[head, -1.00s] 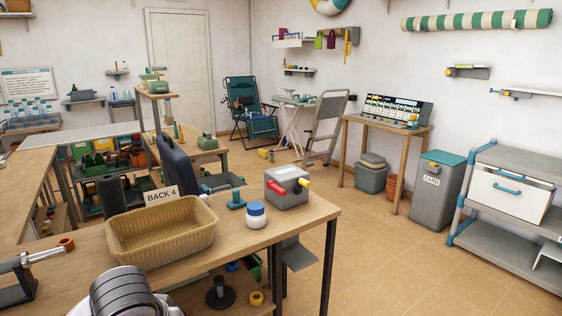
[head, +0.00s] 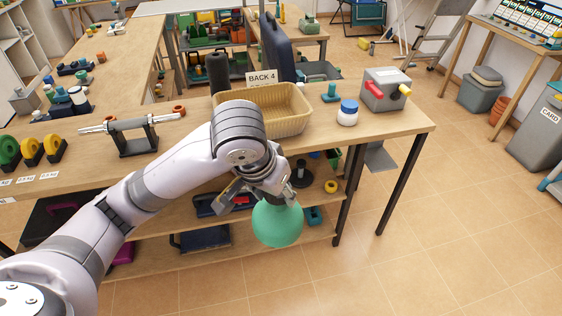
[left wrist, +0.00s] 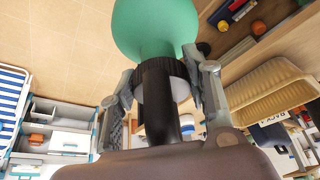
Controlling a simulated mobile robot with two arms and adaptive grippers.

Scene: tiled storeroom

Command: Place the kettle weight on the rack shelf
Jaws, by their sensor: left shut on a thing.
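The kettle weight (head: 277,224) is a green ball with a dark handle. My left gripper (head: 262,192) is shut on its handle, and the ball hangs below in front of the wooden bench. In the left wrist view, the green ball (left wrist: 155,28) is at the top and the black handle (left wrist: 159,105) lies between the fingers (left wrist: 165,82). Open shelves (head: 190,220) under the bench are partly hidden by my arm; I cannot tell whether they are the task's rack. My right gripper is not in view.
On the bench stand a tan bin (head: 292,122) beside a BACK 4 sign, a blue-lidded jar (head: 348,113) and a grey box (head: 386,90). A black stand (head: 302,174) and a yellow ring (head: 331,186) sit beneath.

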